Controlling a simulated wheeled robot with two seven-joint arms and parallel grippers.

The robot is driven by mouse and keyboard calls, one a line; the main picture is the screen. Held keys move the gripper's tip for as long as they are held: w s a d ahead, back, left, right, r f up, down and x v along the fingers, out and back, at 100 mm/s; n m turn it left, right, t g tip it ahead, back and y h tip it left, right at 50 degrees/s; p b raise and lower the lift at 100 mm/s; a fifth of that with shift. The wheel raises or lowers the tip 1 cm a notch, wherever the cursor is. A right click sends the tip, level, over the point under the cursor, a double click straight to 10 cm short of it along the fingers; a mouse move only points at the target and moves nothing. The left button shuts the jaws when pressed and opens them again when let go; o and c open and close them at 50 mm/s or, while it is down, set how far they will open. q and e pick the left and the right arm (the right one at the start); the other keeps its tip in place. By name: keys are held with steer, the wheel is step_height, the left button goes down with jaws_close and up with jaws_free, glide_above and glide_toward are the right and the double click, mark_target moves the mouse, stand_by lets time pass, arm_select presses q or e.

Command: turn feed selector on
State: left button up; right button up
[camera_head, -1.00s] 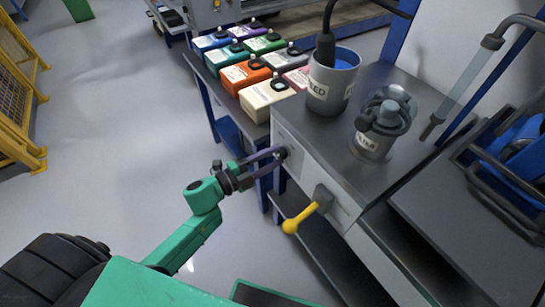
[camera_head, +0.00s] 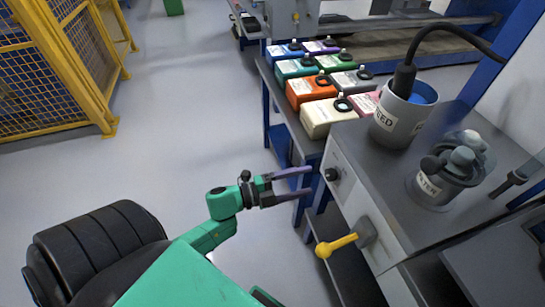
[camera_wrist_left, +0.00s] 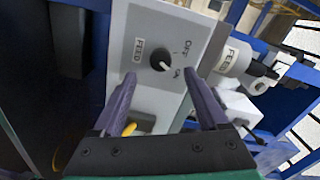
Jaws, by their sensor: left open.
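The feed selector is a black round knob (camera_head: 332,174) on the pale front panel of the grey-topped cabinet. In the left wrist view the knob (camera_wrist_left: 158,62) sits between the labels FEED and OFF/ON. A small white mark shows on it, toward the ON side, but its exact setting is hard to tell. My left gripper (camera_head: 309,181) is open and empty, with purple fingers pointing at the panel. Its tips are a short way from the knob, not touching it. In the left wrist view the knob shows between and beyond the fingertips. My right gripper is out of view.
A yellow lever (camera_head: 337,245) sticks out of the panel, right of and below the knob. Grey FEED (camera_head: 402,112) and FILTER (camera_head: 437,182) canisters stand on the cabinet top. Several coloured boxes (camera_head: 326,116) line the bench behind. The floor at left is open up to yellow fencing (camera_head: 60,70).

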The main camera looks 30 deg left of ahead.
arm_select(q)
steer(key=v, duration=0.8)
steer(key=shift+s+a, duration=0.25)
steer(key=shift+s, duration=0.1)
